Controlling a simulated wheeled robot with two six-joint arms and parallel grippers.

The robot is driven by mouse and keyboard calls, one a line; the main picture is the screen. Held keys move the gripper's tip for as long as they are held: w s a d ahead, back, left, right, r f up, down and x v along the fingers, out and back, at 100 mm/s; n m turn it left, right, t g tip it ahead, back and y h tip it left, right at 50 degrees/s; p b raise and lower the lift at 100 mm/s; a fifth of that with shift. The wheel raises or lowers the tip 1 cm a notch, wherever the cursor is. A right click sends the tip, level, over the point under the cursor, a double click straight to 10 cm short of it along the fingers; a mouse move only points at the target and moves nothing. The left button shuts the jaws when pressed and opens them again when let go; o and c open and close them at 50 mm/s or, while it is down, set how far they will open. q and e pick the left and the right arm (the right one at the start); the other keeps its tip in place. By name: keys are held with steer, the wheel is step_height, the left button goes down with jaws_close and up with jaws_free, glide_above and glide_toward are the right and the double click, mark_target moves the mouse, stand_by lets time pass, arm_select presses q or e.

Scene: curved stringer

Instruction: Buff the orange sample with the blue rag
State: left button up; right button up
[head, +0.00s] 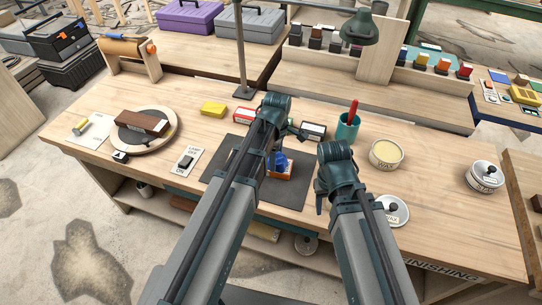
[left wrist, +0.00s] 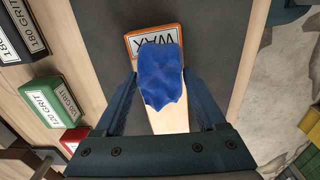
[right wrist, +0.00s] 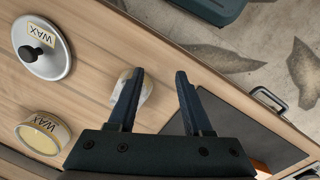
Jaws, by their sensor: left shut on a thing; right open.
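The blue rag (head: 279,161) is in my left gripper (head: 276,164), bunched between its fingers. In the left wrist view the rag (left wrist: 160,76) covers the middle of the orange sample (left wrist: 132,42), a block with an orange rim, a WAX label and a pale wooden part. The sample also shows in the head view (head: 286,175), lying on the dark mat (head: 238,183). The rag appears to touch the sample, but firm contact cannot be told. My right gripper (right wrist: 157,82) is open and empty above the table's front part; in the head view it (head: 322,198) is right of the mat.
An open wax tin (head: 386,153) and its lid (head: 395,215) lie to the right. A teal cup (head: 347,128) with a red-handled tool stands behind. Sanding blocks (head: 313,131) sit behind the mat. A switch plate (head: 186,162) and round turntable (head: 146,129) are at left.

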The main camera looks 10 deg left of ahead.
arm_select(q)
steer(key=shift+d, duration=1.25)
steer(key=shift+a, duration=0.2)
steer(key=shift+a, duration=1.85)
arm_select(e)
steer(key=shift+d+f, duration=0.1)
arm_select(q)
steer(key=shift+a, duration=0.15)
steer(key=shift+w+a, duration=0.1)
steer(key=shift+a, duration=1.75)
steer(key=shift+a+r, duration=0.1)
steer(key=shift+a, duration=1.65)
arm_select(e)
steer(key=shift+r, duration=0.2)
